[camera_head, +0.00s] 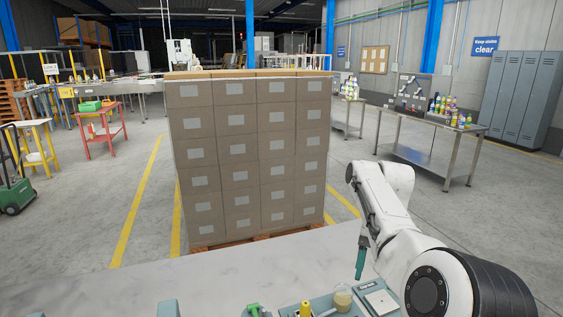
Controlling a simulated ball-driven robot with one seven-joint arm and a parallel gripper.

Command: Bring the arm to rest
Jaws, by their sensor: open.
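My white arm rises from the lower right of the head view and bends over, so that its end points down. My gripper (360,262) is the narrow teal part below the arm's end. It is open and seen nearly edge-on, with nothing visible in it. It hangs above the right part of the pale worktop (220,275), behind the small items along the near edge.
A tall stack of cartons (250,150) stands beyond. A steel table (430,150) stands right.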

